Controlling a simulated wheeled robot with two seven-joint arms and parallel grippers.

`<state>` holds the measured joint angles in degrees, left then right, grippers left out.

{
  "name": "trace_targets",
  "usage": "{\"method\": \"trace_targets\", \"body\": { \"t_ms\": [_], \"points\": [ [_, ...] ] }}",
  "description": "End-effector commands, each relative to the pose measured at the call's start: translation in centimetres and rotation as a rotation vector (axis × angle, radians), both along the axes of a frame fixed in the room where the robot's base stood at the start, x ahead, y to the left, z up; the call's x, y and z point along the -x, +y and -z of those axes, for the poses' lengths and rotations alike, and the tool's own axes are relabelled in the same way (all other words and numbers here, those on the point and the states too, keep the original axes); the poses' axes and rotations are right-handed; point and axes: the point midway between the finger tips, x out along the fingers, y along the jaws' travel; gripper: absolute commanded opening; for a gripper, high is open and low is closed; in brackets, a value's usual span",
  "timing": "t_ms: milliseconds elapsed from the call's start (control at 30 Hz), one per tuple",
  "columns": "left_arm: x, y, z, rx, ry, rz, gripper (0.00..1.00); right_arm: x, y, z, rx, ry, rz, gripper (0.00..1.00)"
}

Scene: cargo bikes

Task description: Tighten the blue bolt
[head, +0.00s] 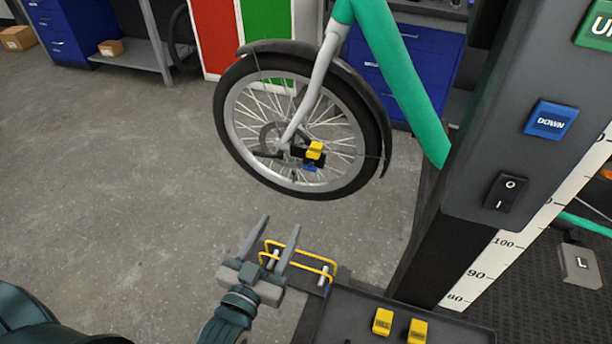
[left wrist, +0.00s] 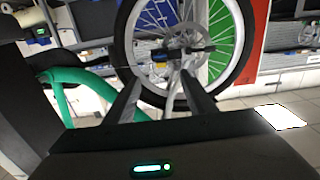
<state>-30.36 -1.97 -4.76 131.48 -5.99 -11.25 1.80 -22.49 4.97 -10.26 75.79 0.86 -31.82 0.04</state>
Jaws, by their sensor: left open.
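A small blue piece (head: 309,167), which looks like the blue bolt, sits at the hub of the bike's front wheel (head: 357,185). It is just below a yellow block (head: 314,150). My left gripper (head: 277,228) is open and empty, below and in front of the wheel, with its fingers pointing up towards it. In the left wrist view, the open fingers (left wrist: 160,80) point at the wheel hub (left wrist: 174,53), apart from it. The bolt is too small to make out clearly there. My right gripper is not in view.
A yellow wire frame (head: 300,257) stands right behind my left fingers. A tray (head: 345,310) with two yellow blocks (head: 382,321) is at the bottom. A dark post with a blue DOWN button (head: 551,119) fills the right. The floor left of the wheel is clear.

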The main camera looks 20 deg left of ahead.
Motion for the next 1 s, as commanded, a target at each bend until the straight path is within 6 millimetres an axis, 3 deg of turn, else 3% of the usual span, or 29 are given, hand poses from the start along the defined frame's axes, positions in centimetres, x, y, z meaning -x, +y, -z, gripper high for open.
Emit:
{"method": "trace_targets", "body": {
  "t_ms": [367, 1000],
  "points": [
    [-2.2, -0.1, -0.1, 0.000, -0.001, 0.000, 0.50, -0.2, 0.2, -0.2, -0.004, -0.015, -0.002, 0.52],
    [-12.5, -0.4, -0.1, 0.000, -0.001, 0.000, 0.50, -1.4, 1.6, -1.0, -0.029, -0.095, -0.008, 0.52]
  ]
}}
